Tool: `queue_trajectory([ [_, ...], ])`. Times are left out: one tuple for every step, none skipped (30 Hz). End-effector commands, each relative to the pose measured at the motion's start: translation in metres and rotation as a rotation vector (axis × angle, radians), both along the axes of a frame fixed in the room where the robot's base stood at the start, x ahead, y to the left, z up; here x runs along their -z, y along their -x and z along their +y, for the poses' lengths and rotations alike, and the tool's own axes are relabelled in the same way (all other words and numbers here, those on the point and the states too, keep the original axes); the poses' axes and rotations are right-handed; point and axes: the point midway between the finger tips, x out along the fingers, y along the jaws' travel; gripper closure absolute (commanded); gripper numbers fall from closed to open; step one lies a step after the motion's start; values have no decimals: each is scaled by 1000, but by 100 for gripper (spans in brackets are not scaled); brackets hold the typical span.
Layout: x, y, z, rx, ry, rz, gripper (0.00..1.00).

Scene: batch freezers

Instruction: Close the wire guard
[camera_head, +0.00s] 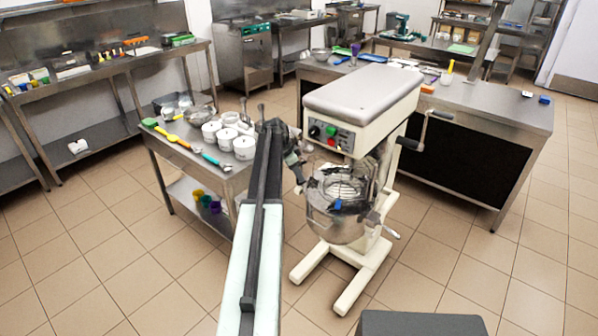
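A cream floor-standing mixer (362,100) stands in the middle of the view, with a steel bowl (335,228) under its head. The wire guard (343,187) shows as thin bars above the bowl, partly mixed with dark parts there. I cannot tell from this view how far round the guard is turned. My arm reaches up from the bottom middle, left of the mixer. My gripper (298,181) hangs beyond the arm, by the left side of the guard and bowl. It is small and dark, and I cannot tell whether its fingers are open or touch the guard.
A steel table (172,152) with white tubs (229,132) and coloured utensils stands left of the mixer. A long steel counter (490,113) stands behind it at right. A crank handle (425,130) juts from the mixer's right side. Tiled floor (520,265) is clear at right.

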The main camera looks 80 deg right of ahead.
Motion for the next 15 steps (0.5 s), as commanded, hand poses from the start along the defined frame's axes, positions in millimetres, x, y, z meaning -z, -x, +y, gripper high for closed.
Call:
queue_trajectory([
  [-11,-2,2,-1,0,0,68],
  [-16,-3,2,-1,0,0,68],
  [-23,-5,3,-1,0,0,68],
  [-28,-7,4,-1,0,0,68],
  [-34,-9,5,-1,0,0,68],
  [-41,-11,7,-2,0,0,68],
  [-47,-13,8,-2,0,0,68],
  [-53,-15,9,-3,1,0,68],
  [-59,-17,10,-2,2,0,68],
  [-63,-19,11,-2,2,0,68],
  [-66,-20,12,-2,2,0,68],
  [-69,-21,12,-2,2,0,68],
  [-70,-22,13,-1,2,0,68],
  [-70,-22,13,0,1,0,68],
  [-70,-22,13,1,2,0,68],
])
